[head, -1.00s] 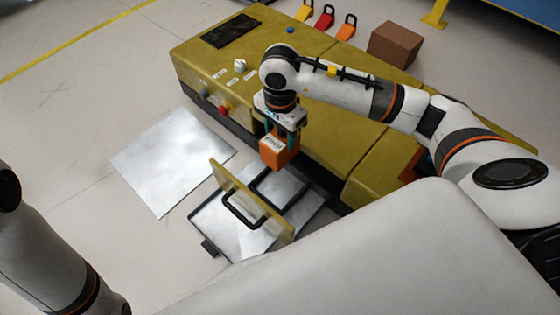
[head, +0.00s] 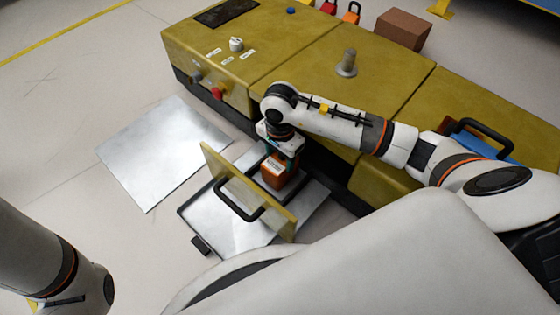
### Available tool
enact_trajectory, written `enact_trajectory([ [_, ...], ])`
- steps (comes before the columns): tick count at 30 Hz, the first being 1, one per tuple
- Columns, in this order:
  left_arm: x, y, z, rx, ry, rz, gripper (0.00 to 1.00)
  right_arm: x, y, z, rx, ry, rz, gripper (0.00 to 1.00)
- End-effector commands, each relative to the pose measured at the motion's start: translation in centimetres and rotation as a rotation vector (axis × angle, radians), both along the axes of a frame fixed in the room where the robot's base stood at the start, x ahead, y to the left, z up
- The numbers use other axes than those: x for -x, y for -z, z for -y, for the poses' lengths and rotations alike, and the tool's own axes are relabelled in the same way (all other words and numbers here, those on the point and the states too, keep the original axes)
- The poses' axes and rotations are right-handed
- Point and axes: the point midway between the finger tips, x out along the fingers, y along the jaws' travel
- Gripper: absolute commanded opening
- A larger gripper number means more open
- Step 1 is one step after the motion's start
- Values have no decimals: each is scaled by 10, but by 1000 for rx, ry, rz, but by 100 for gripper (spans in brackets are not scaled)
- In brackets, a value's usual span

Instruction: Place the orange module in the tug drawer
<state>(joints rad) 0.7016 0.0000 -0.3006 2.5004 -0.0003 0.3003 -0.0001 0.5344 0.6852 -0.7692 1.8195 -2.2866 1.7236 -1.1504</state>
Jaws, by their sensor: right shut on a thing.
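The orange module (head: 275,176) is a small block held in my right gripper (head: 281,157), which points down and is shut on it. The module is low, behind the yellow front panel of the open tug drawer (head: 222,184), within the drawer's outline as seen from here. I cannot tell whether it touches the drawer floor. The drawer has a black handle (head: 240,204) on its front. My left arm is at the lower left, but its gripper is out of view.
The yellow tug (head: 300,60) fills the upper middle, with a red button (head: 217,93), a white knob (head: 236,44) and a grey post (head: 347,62) on it. A metal sheet (head: 160,150) lies on the floor to the left. A brown box (head: 402,28) stands behind the tug.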

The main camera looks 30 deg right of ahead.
Motion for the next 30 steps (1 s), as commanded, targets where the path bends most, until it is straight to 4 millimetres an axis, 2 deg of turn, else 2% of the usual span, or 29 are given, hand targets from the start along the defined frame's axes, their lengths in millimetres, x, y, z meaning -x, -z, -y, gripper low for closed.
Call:
enact_trajectory([
  [1, 0, 6, 0, 0, 0, 0, 76, -1, 6, 0, -1, 1, 3, 0],
  [12, 0, 7, 0, 0, 0, -1, 76, -1, 8, 0, 0, 0, 3, 0],
  [13, 0, 6, 0, 0, 0, -1, 76, 0, 8, 0, 1, 0, 1, 59],
  [16, 0, 5, 0, 0, 0, -1, 76, 0, 7, 0, 0, 0, 1, 75],
  [25, 0, 4, 0, 0, 0, -2, 76, 0, 6, 0, 0, 0, 1, 76],
  [30, -1, -11, 0, 0, 0, -2, 76, -1, -14, 0, 0, -1, 2, 76],
])
